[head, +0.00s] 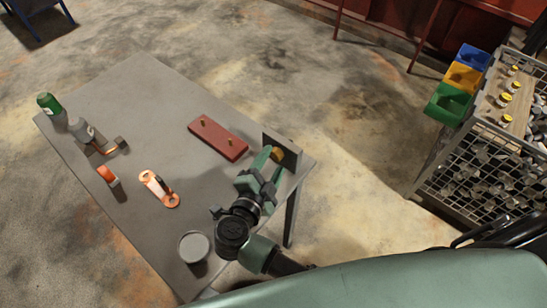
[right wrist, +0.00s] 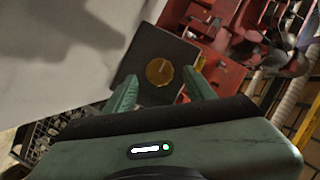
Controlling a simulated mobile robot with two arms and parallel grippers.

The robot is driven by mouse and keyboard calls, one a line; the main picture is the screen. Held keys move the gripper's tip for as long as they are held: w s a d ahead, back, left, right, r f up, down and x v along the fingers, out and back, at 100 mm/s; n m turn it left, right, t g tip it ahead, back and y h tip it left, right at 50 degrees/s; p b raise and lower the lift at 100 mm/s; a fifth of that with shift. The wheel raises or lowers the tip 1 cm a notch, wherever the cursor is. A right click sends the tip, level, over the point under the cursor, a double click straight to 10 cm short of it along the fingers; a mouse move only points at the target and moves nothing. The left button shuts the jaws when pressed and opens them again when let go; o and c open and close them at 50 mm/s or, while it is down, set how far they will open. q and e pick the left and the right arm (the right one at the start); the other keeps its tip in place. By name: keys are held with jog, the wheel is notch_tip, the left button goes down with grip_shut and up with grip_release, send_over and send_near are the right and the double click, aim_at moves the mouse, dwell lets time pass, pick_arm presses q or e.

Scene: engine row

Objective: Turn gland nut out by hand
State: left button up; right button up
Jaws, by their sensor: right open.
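The gland nut (head: 277,154) is a round brass piece on the face of an upright dark plate (head: 288,149) at the table's right corner. In the right wrist view the nut (right wrist: 159,71) sits near the middle of the dark plate (right wrist: 150,50), between my two green fingertips. My right gripper (head: 270,167) is open, with one finger on either side of the nut. I cannot tell whether the fingers touch it. My left gripper is not in view.
A wire crate (head: 470,180) stands at the right.

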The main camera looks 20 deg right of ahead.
jog(key=shift+w+d+f, duration=0.15)
jog(key=shift+w+d, duration=0.3)
jog(key=shift+w, duration=0.1)
grip_shut()
jog(key=n+g+p, duration=0.1)
jog(key=p, duration=0.3)
jog(key=shift+a+r+n+p, duration=0.1)
jog(key=shift+r+n+p, duration=0.2)
jog(key=shift+r+p, duration=0.1)
jog(key=shift+f+p, duration=0.2)
jog(key=shift+p, duration=0.1)
jog(key=shift+f+n, duration=0.1)
jog(key=shift+n, duration=0.2)
grip_release()
